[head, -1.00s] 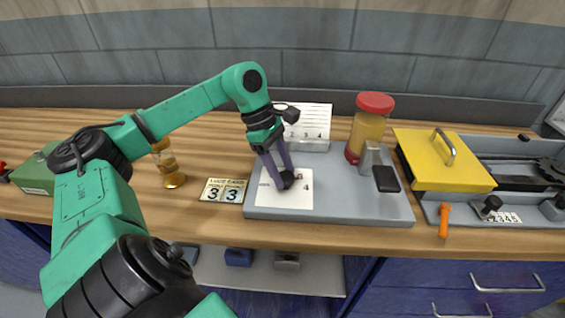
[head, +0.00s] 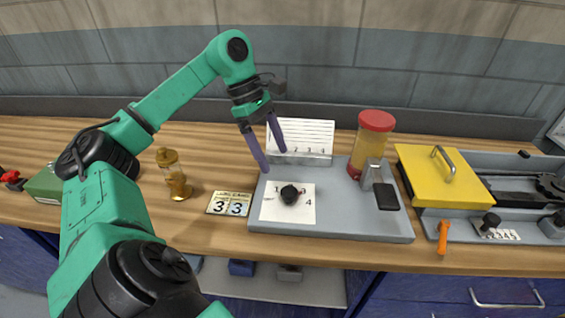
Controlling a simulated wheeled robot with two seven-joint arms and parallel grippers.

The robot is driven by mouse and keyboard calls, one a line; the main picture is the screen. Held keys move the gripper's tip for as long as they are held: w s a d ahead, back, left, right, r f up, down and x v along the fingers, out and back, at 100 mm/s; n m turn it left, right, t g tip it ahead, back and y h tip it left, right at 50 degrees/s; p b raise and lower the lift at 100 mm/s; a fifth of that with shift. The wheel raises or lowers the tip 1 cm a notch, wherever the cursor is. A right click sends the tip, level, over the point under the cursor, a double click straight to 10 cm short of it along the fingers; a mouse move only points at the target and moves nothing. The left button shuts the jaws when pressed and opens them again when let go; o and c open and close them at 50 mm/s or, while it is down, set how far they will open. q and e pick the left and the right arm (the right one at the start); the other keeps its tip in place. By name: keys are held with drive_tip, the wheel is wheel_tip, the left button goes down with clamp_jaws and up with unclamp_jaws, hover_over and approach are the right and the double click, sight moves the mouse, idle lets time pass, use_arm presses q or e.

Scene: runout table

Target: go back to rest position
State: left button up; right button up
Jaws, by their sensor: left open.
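My left gripper (head: 277,161) is open and empty, raised above the back left part of the grey tray (head: 350,228). Its two purple fingers are spread apart and point down. A black knob (head: 289,194) sits on the white numbered card (head: 274,209) on the tray, in front of the gripper and apart from it. My right gripper does not show in the head view.
A red-lidded jar (head: 370,142) stands on the tray. A yellow cover with a handle (head: 440,178) is at the right. A white lined card (head: 300,137) stands behind.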

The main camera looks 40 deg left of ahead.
use_arm(q)
drive_tip(key=p+v, duration=0.1)
drive_tip(key=v, duration=0.3)
drive_tip(key=shift+a+r, duration=0.1)
drive_tip(key=shift+r, duration=0.25)
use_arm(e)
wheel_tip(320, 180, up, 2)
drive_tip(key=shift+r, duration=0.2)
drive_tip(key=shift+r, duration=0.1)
